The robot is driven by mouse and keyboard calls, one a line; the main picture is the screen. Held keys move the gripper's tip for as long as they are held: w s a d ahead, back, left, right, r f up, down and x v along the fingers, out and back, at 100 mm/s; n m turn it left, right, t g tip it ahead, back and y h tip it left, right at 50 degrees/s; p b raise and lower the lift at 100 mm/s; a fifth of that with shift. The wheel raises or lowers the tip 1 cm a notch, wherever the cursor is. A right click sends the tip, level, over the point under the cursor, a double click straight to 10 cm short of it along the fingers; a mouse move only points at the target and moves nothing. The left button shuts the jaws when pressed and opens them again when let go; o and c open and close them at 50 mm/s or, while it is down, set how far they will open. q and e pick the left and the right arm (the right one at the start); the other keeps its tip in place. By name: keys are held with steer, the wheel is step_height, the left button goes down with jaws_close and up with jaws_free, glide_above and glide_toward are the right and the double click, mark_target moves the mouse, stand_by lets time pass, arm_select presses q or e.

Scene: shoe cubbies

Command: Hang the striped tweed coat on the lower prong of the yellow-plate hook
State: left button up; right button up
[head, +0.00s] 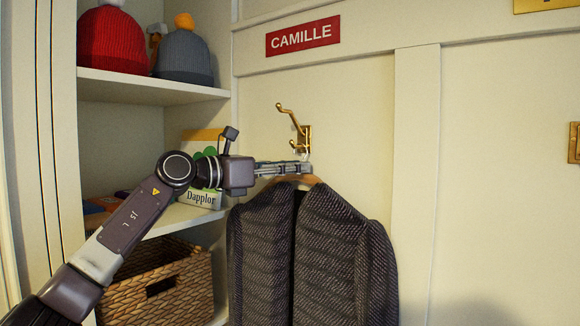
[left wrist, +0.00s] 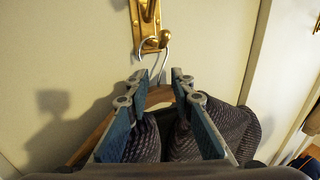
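The dark striped tweed coat (head: 305,262) hangs upright on a wooden hanger (head: 309,180) below a brass hook (head: 305,135) under the red CAMILLE plate (head: 303,37). In the left wrist view, the hanger's pale metal hook (left wrist: 141,50) curves beside the ball-ended lower prong (left wrist: 163,39); I cannot tell whether it bears on it. My left gripper (head: 306,168) is at the hanger's neck. Its fingers (left wrist: 159,76) stand apart on either side of it. A yellow plate (head: 546,5) and another brass hook (head: 575,143) are cut off at the right edge. My right gripper is out of view.
White cubby shelves (head: 150,88) stand on the left, with a red knit hat (head: 111,41), a grey hat (head: 184,57), a Dapplor box (head: 202,195) and a wicker basket (head: 157,288). A raised panel strip (head: 414,180) separates the two hook bays.

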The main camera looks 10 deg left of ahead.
arm_select(q)
jaws_close()
steer(key=shift+r, duration=0.1)
stand_by(0.3)
steer(key=shift+w+a+r+p, duration=0.15)
steer(key=shift+w+r+p, duration=0.05)
steer(key=shift+r+p, duration=0.7)
steer(key=shift+s, duration=0.1)
